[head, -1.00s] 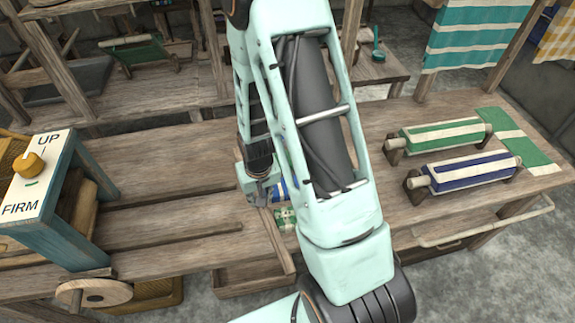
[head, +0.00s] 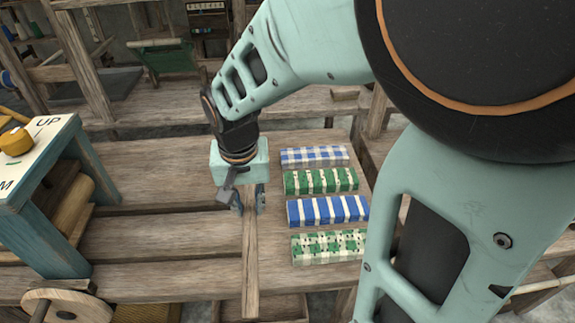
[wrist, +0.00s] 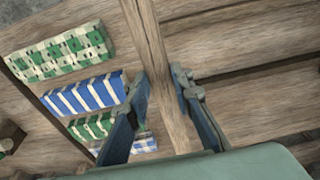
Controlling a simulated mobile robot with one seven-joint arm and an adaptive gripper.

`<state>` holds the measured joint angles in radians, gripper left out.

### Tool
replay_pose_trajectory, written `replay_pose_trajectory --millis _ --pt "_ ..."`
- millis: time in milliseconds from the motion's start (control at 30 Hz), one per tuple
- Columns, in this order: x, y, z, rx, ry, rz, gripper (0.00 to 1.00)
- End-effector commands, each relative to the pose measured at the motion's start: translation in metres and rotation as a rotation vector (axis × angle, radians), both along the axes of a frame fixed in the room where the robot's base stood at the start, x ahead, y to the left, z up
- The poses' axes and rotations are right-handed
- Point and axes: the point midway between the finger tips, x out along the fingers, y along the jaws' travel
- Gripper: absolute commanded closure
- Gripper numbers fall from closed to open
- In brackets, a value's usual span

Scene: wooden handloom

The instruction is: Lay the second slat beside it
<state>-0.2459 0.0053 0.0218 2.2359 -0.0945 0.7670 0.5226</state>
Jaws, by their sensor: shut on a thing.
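My gripper (head: 249,208) points down over the wooden bench (head: 180,275). Its fingers are shut on a long, thin bare wooden slat (head: 249,270). The slat runs from the fingers toward the front edge, and its near end reaches past that edge. In the wrist view the slat (wrist: 150,42) passes between the two fingers (wrist: 162,90). I cannot tell whether it touches the bench. To its right, apart from it, lies a row of patterned blocks: blue check (head: 314,156), green stripe (head: 321,181), blue stripe (head: 328,211) and green check (head: 328,246).
A blue-sided box with a yellow knob (head: 16,142) stands at the left. A wooden wheel (head: 65,308) is at the front left. Wooden posts (head: 80,60) rise behind. The bench left of the slat is mostly clear, with dark gaps between planks.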

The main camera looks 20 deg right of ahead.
Motion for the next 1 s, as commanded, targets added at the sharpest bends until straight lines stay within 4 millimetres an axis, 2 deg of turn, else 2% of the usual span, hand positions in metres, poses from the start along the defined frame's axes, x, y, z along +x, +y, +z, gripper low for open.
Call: replay_pose_trajectory --millis 167,500,700,833,1000 --pt "0.010 -0.006 -0.005 -0.001 0.002 -0.010 1.00" --pt "0.077 -0.043 -0.039 -0.001 0.002 -0.009 1.00" --pt "0.102 -0.056 -0.074 -0.001 0.002 -0.007 1.00" --pt "0.112 -0.061 -0.087 -0.001 0.001 -0.006 1.00" --pt "0.118 -0.064 -0.094 -0.001 -0.001 -0.005 1.00"
